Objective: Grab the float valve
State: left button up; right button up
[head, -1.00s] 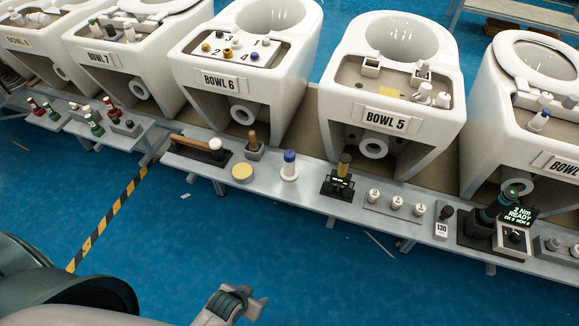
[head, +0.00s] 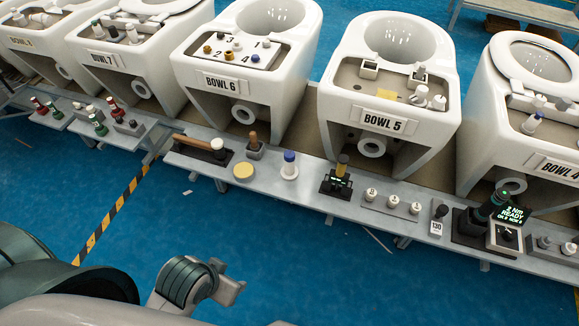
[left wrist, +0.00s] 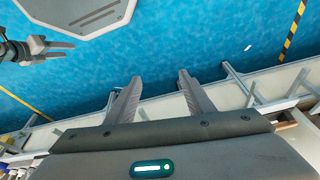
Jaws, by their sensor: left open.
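No part is labelled as the float valve. A white upright part with a blue cap (head: 289,166) on the bench between bowl 6 and bowl 5 may be it, but I cannot tell for sure. My left gripper (left wrist: 159,77) is open and empty in the left wrist view, its two fingers pointing over the blue floor. In the head view the end of my left arm is low in the picture, well short of the bench and apart from every part. My right gripper (left wrist: 70,50) shows at the top left of the left wrist view, its fingers apart and empty.
A long grey bench (head: 318,192) runs before the white bowls. Blue floor lies clear between.

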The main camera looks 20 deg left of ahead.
pick_arm(q)
jog(key=w+d+r+m+h, duration=0.15)
jog(key=w+d+m, duration=0.4)
jog(key=w, duration=0.55)
jog(key=w+d+r+m+h, duration=0.1)
jog(key=w+d+m+h, duration=0.4)
jog(key=w, duration=0.6)
jog(key=w+a+r+y, duration=0.1)
jog(key=w+a+r, duration=0.4)
jog(key=w, duration=0.3)
jog(key=w+a+r+g+y, duration=0.1)
jog(key=w+a+r+y, duration=0.1)
jog(key=w+a+r, duration=0.3)
jog(key=w+a, duration=0.2)
jog(key=a, duration=0.1)
jog(key=shift+w+a+g, duration=0.2)
jog(key=shift+w+g, duration=0.1)
jog(key=shift+w, duration=0.1)
